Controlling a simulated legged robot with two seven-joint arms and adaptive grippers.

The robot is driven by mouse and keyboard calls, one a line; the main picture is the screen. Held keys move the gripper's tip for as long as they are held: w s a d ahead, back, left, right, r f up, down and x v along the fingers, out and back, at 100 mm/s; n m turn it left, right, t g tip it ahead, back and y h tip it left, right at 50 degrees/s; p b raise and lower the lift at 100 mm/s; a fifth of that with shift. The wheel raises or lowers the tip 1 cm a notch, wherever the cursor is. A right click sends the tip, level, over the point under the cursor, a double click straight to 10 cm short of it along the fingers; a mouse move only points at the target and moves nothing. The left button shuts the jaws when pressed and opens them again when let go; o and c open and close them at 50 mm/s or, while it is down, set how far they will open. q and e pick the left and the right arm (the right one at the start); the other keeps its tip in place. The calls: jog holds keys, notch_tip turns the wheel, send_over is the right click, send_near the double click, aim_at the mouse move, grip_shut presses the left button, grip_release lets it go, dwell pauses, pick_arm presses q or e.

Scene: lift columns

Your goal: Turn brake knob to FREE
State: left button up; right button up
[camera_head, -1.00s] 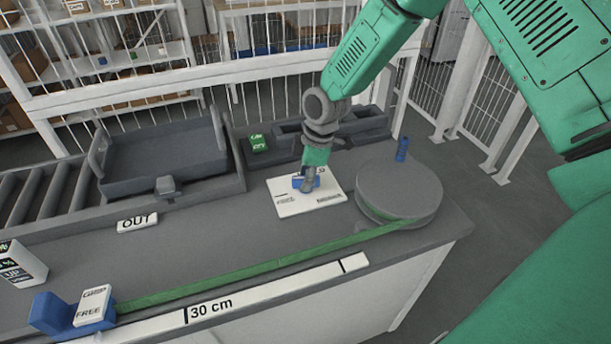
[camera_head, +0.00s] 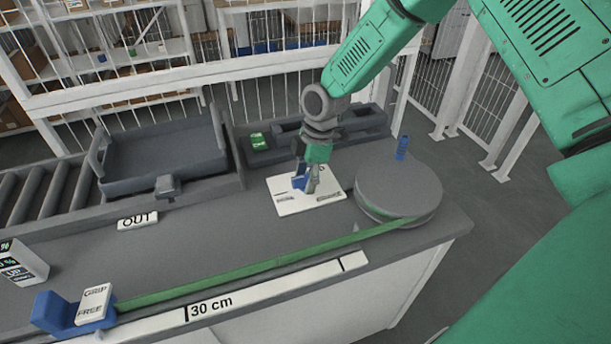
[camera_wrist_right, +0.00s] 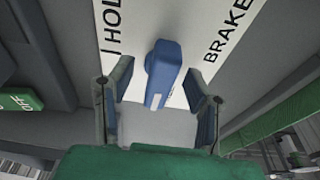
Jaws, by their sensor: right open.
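The blue brake knob (camera_head: 298,182) stands on a white plate (camera_head: 284,205) on the counter. In the right wrist view, the knob (camera_wrist_right: 162,75) lies between the fingers, its long bar running toward the palm. The plate there reads HOLD on the left and BRAKE on the right; no FREE mark shows there. My right gripper (camera_head: 309,186) is low over the plate at the knob. In the wrist view its fingers (camera_wrist_right: 155,90) are open, one on each side of the knob, with gaps visible. My left gripper is not in view.
A grey round disc (camera_head: 398,190) stands right of the plate, with a small blue peg (camera_head: 403,147) behind it. A green strap (camera_head: 250,271) runs to a blue block (camera_head: 58,313) with a GRIP FREE label. A grey tray (camera_head: 160,160) lies behind left.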

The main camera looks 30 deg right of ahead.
notch_tip(320, 180, up, 9)
jog(key=s+p, duration=0.1)
jog(key=p, duration=0.7)
jog(key=shift+s+a, duration=0.2)
jog(key=shift+s, duration=0.2)
jog(key=shift+f, duration=0.1)
